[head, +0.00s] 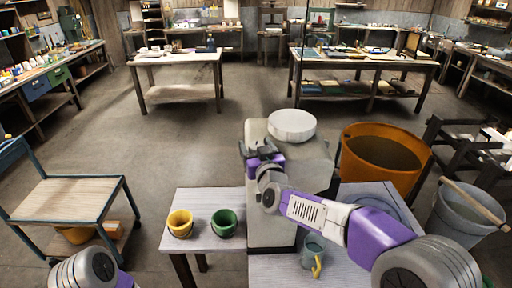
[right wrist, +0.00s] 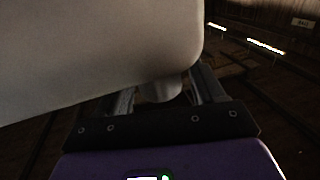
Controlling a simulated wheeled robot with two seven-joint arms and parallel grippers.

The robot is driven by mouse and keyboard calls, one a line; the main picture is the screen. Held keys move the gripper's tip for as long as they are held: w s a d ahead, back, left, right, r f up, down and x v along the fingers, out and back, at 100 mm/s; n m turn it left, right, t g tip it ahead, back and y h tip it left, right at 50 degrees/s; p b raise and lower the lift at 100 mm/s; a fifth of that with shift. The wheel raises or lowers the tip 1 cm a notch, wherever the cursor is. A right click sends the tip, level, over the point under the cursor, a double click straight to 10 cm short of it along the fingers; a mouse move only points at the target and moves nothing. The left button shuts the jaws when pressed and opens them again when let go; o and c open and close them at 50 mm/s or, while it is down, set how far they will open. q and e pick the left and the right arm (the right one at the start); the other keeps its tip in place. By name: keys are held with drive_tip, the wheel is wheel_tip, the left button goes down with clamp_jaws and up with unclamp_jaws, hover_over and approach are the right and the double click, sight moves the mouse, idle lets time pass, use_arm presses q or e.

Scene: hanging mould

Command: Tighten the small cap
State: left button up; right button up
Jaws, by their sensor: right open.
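A tall grey container (head: 312,155) stands upright in the middle of the head view, with a large white round cap (head: 292,124) on top. My right gripper (head: 258,148) is at its upper left side, seen from above. In the right wrist view the container's pale body (right wrist: 90,50) fills the upper left. A small pale cap (right wrist: 161,88) sticks out below it, between the two open fingers of my right gripper (right wrist: 160,92). I cannot tell whether the fingers touch it. The small cap is hidden in the head view. Only part of my left arm shows at the lower left.
A yellow pot (head: 180,223) and a green pot (head: 224,222) stand on a small table left of the container. A grey-blue jug (head: 313,250) is below my right arm. An orange tub (head: 405,178) and a grey bucket (head: 462,218) stand to the right. The floor behind is clear.

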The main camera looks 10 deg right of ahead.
drive_tip(key=c, duration=0.9)
drive_tip(key=shift+r+m+h+p, duration=0.1)
drive_tip(key=shift+m+h+p, duration=0.2)
drive_tip(key=shift+h+p, duration=0.2)
drive_tip(key=shift+c, duration=0.2)
drive_tip(key=m+g+h+p, duration=0.2)
drive_tip(key=m+h+p, duration=0.1)
drive_tip(key=h+p, duration=0.1)
drive_tip(key=m+g+h+p, duration=0.2)
drive_tip(key=m+h+p, duration=0.2)
drive_tip(key=h+p, duration=0.1)
drive_tip(key=m+g+h+p, duration=0.1)
drive_tip(key=m+h+p, duration=0.2)
drive_tip(key=h, duration=0.3)
drive_tip(key=shift+a+m+g+p, duration=0.1)
drive_tip(key=shift+m+g+p, duration=0.25)
drive_tip(key=shift+p, duration=0.45)
drive_tip(key=shift+m+g+h+p, duration=1.2)
drive_tip(key=shift+m+g+h, duration=0.6)
drive_tip(key=shift+g, duration=0.75)
drive_tip(key=shift+m+g, duration=0.35)
drive_tip(key=shift+g, duration=0.05)
drive_tip(key=o, duration=0.9)
drive_tip(key=shift+o, duration=0.2)
drive_tip(key=b+v, duration=0.1)
drive_tip(key=v, duration=0.6)
drive_tip(key=shift+a, duration=0.15)
